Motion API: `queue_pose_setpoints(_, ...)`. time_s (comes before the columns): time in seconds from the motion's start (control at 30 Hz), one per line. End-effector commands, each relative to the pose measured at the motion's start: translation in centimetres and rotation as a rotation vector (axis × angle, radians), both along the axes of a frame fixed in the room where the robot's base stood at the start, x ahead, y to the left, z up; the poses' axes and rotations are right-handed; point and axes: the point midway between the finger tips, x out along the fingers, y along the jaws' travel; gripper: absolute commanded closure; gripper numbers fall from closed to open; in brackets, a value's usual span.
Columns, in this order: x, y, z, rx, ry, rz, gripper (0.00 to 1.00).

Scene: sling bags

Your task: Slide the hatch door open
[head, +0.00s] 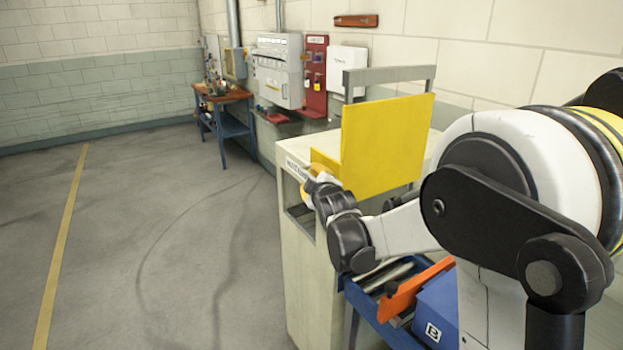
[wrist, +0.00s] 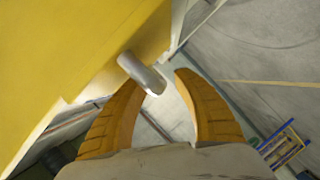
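The yellow hatch door (head: 388,145) is an upright panel on top of a cream cabinet (head: 305,265), in front of a grey frame (head: 390,74). In the wrist view, the yellow door (wrist: 70,45) fills the upper left. A short grey rounded handle (wrist: 142,73) sticks out from its edge. My gripper (head: 320,169) is at the door's lower left edge in the head view. In the wrist view, its two orange fingers (wrist: 157,79) are spread, with the handle's end between their tips, nearer the left finger. I cannot tell whether they touch. The head view hides the handle.
A blue tray (head: 352,297) with grey and orange items and a blue box (head: 437,305) sit beside the cabinet, below my arm. Wall boxes (head: 279,75) and a workbench (head: 222,97) stand farther back. The floor (head: 170,220) at left is clear.

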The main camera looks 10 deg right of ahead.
Motion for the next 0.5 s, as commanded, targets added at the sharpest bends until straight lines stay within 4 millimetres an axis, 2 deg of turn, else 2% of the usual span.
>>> queue_pose_setpoints(0.3, -6.6, 0.2, 1.5, 0.000, 0.000, 0.000, 0.64)
queue_pose_setpoints(0.5, -9.8, 0.2, 2.2, 0.000, 0.000, 0.000, 0.64)
